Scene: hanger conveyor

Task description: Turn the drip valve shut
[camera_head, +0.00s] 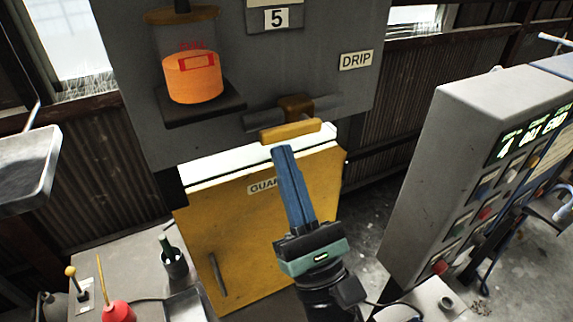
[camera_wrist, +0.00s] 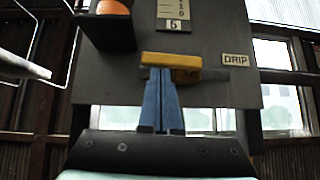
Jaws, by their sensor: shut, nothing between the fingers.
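The drip valve's yellow handle (camera_head: 291,131) lies nearly level across the front of the grey panel, below and left of the DRIP label (camera_head: 356,60). A short grey pipe (camera_head: 264,119) runs behind it. My gripper (camera_head: 281,150) is shut, its blue fingers together, with the tips just below the handle. In the wrist view, the fingers (camera_wrist: 159,75) reach up to the handle (camera_wrist: 171,60) at its left half. I cannot tell whether they touch it. The handle (camera_wrist: 185,62) is not between the fingers.
A clear oil cup (camera_head: 193,75) with orange liquid sits on a shelf left of the valve. A yellow cabinet (camera_head: 235,225) stands below the panel. A grey control console (camera_head: 445,150) is at the right. A bench with a red oil can (camera_head: 117,311) is at the lower left.

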